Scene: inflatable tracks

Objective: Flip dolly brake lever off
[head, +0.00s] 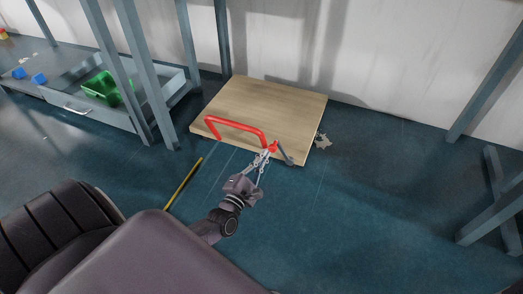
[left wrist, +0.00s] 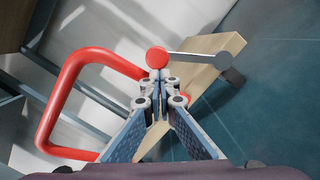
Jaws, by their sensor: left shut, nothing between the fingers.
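The dolly has a flat wooden deck (head: 262,105) and a red tubular handle (head: 236,124) along its near edge. The brake lever (head: 286,157) is a short grey bar near the deck's front corner, with a red round end beside the handle. In the left wrist view the lever (left wrist: 195,58) runs right from its red round end to a dark grey end. The red handle (left wrist: 62,88) loops at the left there. My left gripper (head: 266,153) is shut and empty, its fingertips (left wrist: 160,82) close to the red end; contact cannot be told. My right gripper is out of view.
A grey shelf rack (head: 150,100) with a green bin (head: 101,88) and blue blocks stands at the left. A yellow strip (head: 184,184) lies on the floor left of my arm. A metal frame (head: 490,205) stands at right. The floor (head: 375,205) between is clear.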

